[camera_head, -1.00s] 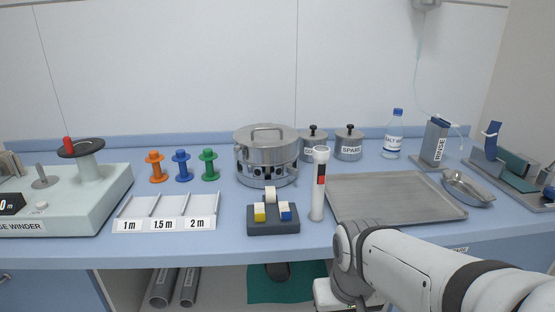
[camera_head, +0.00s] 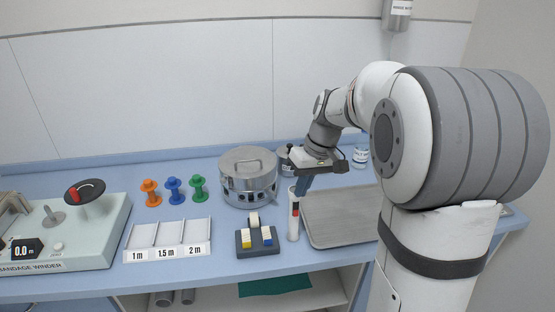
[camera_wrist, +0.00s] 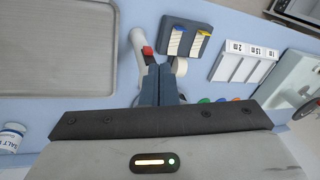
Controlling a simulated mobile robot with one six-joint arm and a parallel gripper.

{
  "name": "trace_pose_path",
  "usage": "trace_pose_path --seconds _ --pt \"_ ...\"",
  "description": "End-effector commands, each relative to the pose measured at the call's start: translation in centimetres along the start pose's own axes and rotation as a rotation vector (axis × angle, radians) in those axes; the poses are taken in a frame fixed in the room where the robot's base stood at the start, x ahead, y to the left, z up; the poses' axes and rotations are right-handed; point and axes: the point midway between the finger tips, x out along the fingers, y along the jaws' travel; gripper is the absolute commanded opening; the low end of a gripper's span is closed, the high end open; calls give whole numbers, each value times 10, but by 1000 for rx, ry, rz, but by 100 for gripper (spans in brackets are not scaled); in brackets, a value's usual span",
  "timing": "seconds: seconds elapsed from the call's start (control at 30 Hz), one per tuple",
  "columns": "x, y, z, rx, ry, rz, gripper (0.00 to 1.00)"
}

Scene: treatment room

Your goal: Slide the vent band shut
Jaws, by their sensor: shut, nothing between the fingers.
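The round metal drum (camera_head: 248,165) stands on the blue counter with its lid and handle on top. The vent band (camera_head: 250,194) runs around its lower side, and dark openings show there. How far the openings are covered is too small to tell. My gripper (camera_head: 302,192) is shut and empty, pointing down to the right of the drum, apart from it. Its blue-grey fingers also show in the wrist view (camera_wrist: 158,72), close to the white tube with a red mark (camera_wrist: 146,42). The drum is not visible in the wrist view.
The white tube (camera_head: 293,222) stands just below my fingers. A dark block holder (camera_head: 258,249) is in front of the drum. A metal tray (camera_head: 340,230) lies to the right. Orange, blue and green spools (camera_head: 174,190) stand left of the drum, with a labelled rack (camera_head: 150,256) before them.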

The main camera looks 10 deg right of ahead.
Motion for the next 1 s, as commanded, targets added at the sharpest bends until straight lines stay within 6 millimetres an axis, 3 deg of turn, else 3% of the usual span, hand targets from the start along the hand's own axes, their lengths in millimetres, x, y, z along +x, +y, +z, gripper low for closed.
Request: trace_pose_path --seconds 0.03,0.07,0.3,0.43,0.7,1.0 --pt "-21 7 -21 -22 1 -29 0" --pt "-20 13 -30 -40 4 -47 0" --pt "6 76 -102 -209 59 -198 0" --pt "23 108 -130 -300 108 -267 0" --pt "44 144 -154 -412 181 -336 0" --pt "46 146 -156 -423 188 -341 0"
